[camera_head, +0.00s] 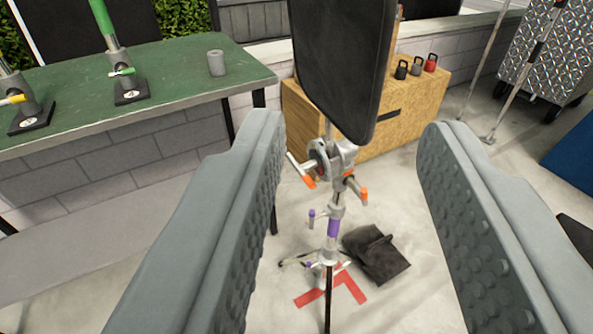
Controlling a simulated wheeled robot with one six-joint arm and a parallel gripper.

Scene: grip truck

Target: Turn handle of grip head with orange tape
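The grip head (336,158) is a grey metal clamp on top of a stand, between my fingers in the picture and farther away. Orange tape marks a handle (309,182) at its lower left and another handle (363,193) at its lower right. A black flag panel (343,60) rises from the head. The stand (332,228) has purple tape on its column and on a side handle. My gripper (350,145) is open and empty, with one grey ribbed finger on each side. It does not touch the head.
A green-topped table (180,75) with metal clamps and a grey cup (216,63) is at left. A wooden box (410,115) with several small weights stands behind. A black bag (376,254) and red floor tape (312,297) lie by the stand's base.

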